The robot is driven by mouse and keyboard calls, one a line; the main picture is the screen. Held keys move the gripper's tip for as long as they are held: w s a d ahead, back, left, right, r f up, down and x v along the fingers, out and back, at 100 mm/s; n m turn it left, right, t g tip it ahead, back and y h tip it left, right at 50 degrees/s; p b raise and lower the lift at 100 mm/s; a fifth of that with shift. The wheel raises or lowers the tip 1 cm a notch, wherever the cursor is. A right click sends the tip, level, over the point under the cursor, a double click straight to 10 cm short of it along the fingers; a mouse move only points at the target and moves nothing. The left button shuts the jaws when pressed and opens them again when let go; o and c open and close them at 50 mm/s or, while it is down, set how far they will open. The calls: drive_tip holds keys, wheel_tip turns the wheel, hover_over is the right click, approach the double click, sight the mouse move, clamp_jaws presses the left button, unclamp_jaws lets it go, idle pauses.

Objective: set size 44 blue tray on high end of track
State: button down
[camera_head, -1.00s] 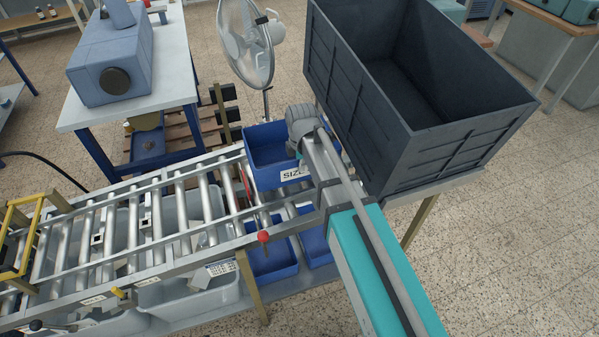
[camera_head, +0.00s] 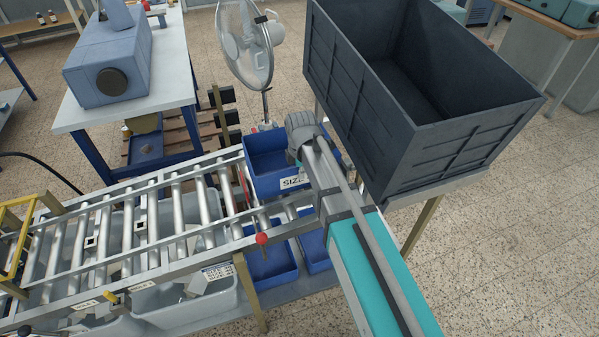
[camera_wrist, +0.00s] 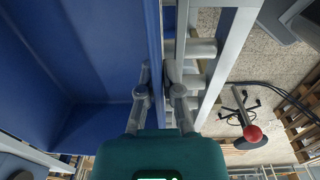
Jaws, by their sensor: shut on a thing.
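A blue tray (camera_head: 265,152) with a white label reading "SIZE" is at the right end of the roller track (camera_head: 190,215); the rest of the label is hidden behind my arm. My gripper (camera_wrist: 158,82) is shut on the tray's side wall in the wrist view, with the tray's blue inside (camera_wrist: 75,70) to the left. In the head view my arm covers the tray's right part and hides the fingertips. The tray looks about level. I cannot tell whether its bottom touches the rollers.
A red-knobbed lever (camera_head: 262,238) stands at the track's near side. Blue trays (camera_head: 272,262) sit below the track end, and grey bins (camera_head: 190,300) below the rollers. A large dark crate (camera_head: 420,150) stands close on the right. A fan (camera_head: 245,45) stands behind.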

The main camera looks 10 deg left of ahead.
drive_tip(key=shift+f, duration=0.2)
drive_tip(key=c, duration=0.8)
unclamp_jaws()
drive_tip(key=shift+r, duration=0.15)
wheel_tip(320, 180, up, 12)
drive_tip(key=p, duration=1.2)
drive_tip(key=shift+s+r, duration=0.15)
drive_tip(key=shift+r, duration=0.05)
drive_tip(key=shift+d, duration=0.1)
